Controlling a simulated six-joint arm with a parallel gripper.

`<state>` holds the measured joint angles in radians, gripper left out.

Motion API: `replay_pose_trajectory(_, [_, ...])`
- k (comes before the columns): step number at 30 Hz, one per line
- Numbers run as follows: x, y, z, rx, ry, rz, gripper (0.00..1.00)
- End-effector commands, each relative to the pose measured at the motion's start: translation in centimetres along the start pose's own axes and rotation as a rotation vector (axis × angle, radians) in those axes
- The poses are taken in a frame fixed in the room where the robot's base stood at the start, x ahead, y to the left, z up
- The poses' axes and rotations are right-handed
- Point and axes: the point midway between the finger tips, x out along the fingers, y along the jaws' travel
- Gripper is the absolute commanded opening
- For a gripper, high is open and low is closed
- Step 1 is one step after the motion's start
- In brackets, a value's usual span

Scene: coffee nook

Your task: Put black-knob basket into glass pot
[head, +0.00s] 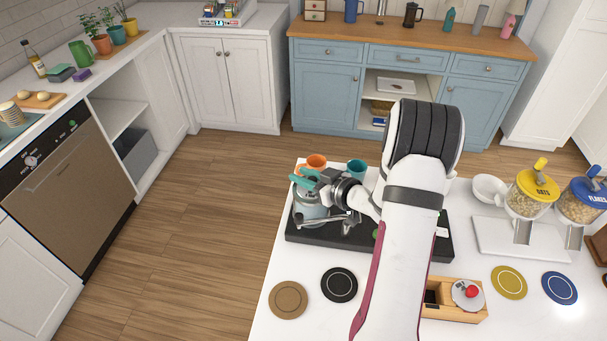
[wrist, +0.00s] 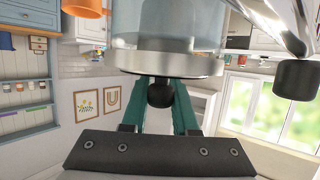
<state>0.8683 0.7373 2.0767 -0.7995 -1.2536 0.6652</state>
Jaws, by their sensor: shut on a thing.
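My gripper (head: 304,179) has teal fingers and is over the glass pot (head: 311,212) at the left end of a black tray. In the wrist view my gripper (wrist: 160,84) is shut on the small black knob of the black-knob basket (wrist: 172,66), whose silver round plate shows. The glass wall of the pot (wrist: 165,25) shows directly beyond this plate. The plate and glass look close together; I cannot tell whether the plate rests fully on the rim. The basket's lower part is hidden from the head view.
An orange cup (head: 317,161) and a teal cup (head: 357,168) stand behind the pot. The black tray (head: 298,236) lies under it. A wooden holder (head: 450,313) with a red-knobbed lid (head: 467,294) stands in front right. Coasters (head: 339,285) lie in front.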

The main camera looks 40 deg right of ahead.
Motion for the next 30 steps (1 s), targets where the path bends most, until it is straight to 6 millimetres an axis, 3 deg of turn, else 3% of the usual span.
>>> replay_pose_trajectory(4, [0.0, 0.0, 0.0, 0.0, 0.0, 0.0, 0.0])
replay_pose_trajectory(5, [0.0, 0.0, 0.0, 0.0, -0.001, 0.0, 0.31])
replay_pose_trajectory(10, [0.0, 0.0, 0.0, 0.0, -0.001, 0.0, 0.62])
replay_pose_trajectory(19, [-0.1, 0.0, 0.0, 0.0, -0.001, 0.0, 0.62])
replay_pose_trajectory(22, [-1.0, 0.1, 0.0, 0.001, -0.001, 0.001, 0.62])
replay_pose_trajectory(26, [-3.8, 0.2, 0.0, 0.001, 0.0, 0.006, 0.62])
replay_pose_trajectory(30, [-7.7, 0.2, 0.0, 0.001, 0.0, 0.006, 0.62])
